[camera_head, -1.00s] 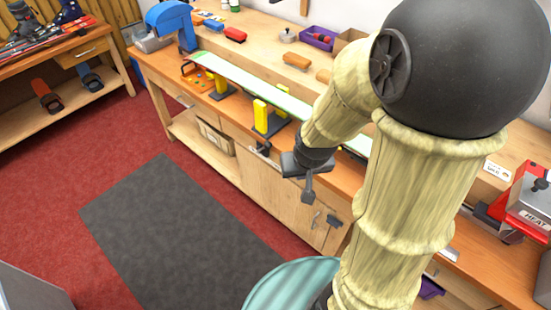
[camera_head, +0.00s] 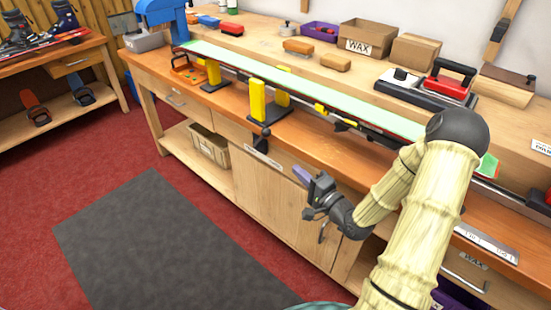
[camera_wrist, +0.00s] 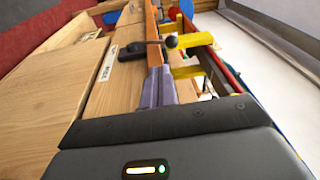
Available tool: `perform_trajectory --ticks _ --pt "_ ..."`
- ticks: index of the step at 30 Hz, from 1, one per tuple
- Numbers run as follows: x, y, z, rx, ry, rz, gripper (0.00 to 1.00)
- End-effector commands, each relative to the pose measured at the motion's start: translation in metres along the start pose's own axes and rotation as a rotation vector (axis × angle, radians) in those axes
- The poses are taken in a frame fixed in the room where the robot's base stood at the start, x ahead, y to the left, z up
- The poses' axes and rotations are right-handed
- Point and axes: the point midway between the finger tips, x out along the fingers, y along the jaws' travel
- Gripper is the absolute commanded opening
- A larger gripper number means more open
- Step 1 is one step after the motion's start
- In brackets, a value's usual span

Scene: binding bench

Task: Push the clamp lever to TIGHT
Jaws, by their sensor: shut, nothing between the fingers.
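The clamp lever (camera_wrist: 150,45) shows in the wrist view as a short bar with a dark ball knob, beside the yellow clamp posts. In the head view the dark lever (camera_head: 262,146) is small at the bench's front edge, below the yellow clamp (camera_head: 257,101); its setting cannot be read. A label plate (camera_wrist: 107,63) is on the bench front near it, its words unclear. My gripper (camera_head: 300,174) is shut and empty in front of the bench, right of the lever and apart from it. Its fingers (camera_wrist: 160,86) point towards the lever in the wrist view.
A long pale-green ski or board (camera_head: 300,87) lies across the clamps along the bench (camera_head: 372,172). A grey mat (camera_head: 160,245) lies on the open red floor in front.

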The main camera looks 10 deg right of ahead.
Motion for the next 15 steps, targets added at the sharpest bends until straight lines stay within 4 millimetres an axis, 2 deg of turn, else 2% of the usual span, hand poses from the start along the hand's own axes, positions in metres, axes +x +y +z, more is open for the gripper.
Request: perform_trajectory --ticks 1,4,15 --pt "-0.0045 0.008 -0.0034 0.045 0.013 -0.051 0.0" --pt "-0.0086 0.0032 -0.0069 0.094 0.023 -0.113 0.0" --pt "-0.0077 -0.0006 -0.0073 0.1 0.023 -0.123 0.0"
